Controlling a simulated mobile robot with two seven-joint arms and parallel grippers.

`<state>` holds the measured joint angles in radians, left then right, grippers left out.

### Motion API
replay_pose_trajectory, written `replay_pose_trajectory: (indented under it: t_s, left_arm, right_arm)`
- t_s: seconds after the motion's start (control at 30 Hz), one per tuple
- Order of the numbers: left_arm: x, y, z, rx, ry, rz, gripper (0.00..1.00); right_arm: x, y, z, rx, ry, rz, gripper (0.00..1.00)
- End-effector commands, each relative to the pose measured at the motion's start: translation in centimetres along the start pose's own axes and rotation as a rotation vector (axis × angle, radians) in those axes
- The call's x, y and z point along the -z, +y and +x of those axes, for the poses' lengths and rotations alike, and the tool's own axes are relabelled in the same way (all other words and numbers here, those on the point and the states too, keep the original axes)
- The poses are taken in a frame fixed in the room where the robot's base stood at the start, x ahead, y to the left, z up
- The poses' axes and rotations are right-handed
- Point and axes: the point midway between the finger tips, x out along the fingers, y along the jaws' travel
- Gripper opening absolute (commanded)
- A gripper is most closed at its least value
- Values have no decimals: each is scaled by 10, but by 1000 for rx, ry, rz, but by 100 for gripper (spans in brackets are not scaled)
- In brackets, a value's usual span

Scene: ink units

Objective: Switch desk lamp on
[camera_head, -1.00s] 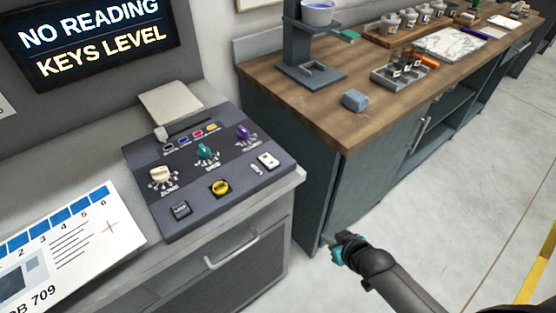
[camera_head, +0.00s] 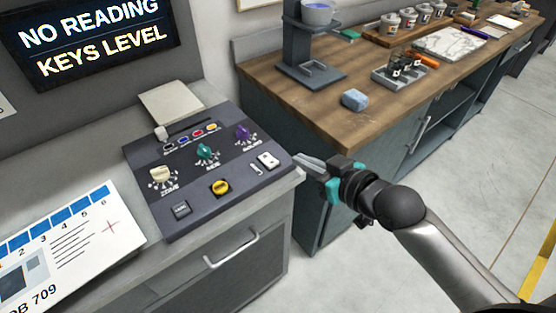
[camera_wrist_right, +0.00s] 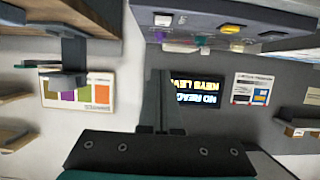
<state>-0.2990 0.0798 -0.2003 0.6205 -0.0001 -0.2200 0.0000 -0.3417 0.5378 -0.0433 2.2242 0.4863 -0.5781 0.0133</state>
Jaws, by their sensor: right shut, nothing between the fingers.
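No lamp that I can clearly name shows. In the wrist view the fingers (camera_wrist_right: 161,100) hang below the console (camera_wrist_right: 200,18). My left gripper is not in view.
A printed sheet (camera_head: 80,240) lies left of the console. A sign (camera_head: 95,40) hangs above.

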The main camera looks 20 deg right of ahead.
Motion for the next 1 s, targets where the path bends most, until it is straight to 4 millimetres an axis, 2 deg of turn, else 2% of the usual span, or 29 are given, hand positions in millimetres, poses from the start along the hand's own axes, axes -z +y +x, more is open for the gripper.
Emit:
replay_pose_trajectory:
  t_s: [0.27, 0.77, 0.83, 1.0]
  left_arm:
    - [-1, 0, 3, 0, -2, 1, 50]
    - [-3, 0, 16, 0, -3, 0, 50]
    - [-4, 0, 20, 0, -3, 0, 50]
    - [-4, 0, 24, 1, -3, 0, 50]
  right_arm:
    - [0, 0, 24, -1, 3, 1, 0]
    - [-1, 0, 104, 0, 1, 1, 0]
    - [-18, 0, 105, -1, -5, 1, 0]
    - [-34, 0, 108, -1, -1, 0, 0]
